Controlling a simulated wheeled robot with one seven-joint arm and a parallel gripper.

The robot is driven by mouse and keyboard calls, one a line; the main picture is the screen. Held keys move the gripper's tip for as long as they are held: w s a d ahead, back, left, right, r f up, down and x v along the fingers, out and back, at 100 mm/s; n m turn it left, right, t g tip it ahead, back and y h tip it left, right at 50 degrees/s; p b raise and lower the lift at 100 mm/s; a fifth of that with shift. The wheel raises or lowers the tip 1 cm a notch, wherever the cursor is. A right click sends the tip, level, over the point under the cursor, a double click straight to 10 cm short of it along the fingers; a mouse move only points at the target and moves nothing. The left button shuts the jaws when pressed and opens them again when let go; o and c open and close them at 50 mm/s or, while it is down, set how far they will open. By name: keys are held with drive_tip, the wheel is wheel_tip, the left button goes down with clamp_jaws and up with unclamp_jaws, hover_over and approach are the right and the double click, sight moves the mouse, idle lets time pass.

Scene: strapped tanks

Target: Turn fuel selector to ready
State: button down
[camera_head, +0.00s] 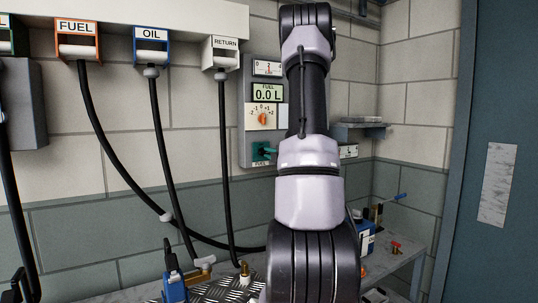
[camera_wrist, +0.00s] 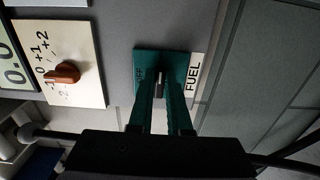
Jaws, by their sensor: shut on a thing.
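The fuel selector's small dark lever (camera_wrist: 159,84) stands on a teal plate (camera_wrist: 146,63) with a white FUEL label (camera_wrist: 193,76). Part of the lettering on the plate is unclear. My gripper (camera_wrist: 163,80) is shut on the lever, its two teal fingers on either side of it. In the head view, the selector's teal plate (camera_head: 257,151) shows low on the grey wall panel, just left of my arm. My arm hides part of the panel there. I cannot read which mark the lever points to.
Above the selector are an orange dial (camera_head: 263,118) with a number scale and a display (camera_head: 267,93) reading 0.0 L. Hoses hang from FUEL (camera_head: 77,40), OIL (camera_head: 151,47) and RETURN (camera_head: 222,53) holders at left. A bench (camera_head: 405,255) carries fittings below.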

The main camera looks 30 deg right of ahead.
drive_tip(key=c, duration=0.9)
unclamp_jaws()
drive_tip(key=shift+o, duration=0.2)
drive_tip(key=shift+s, duration=0.1)
drive_tip(key=s, duration=1)
drive_tip(key=shift+s+a, duration=0.25)
drive_tip(key=shift+s, duration=0.1)
drive_tip(key=shift+a, duration=0.1)
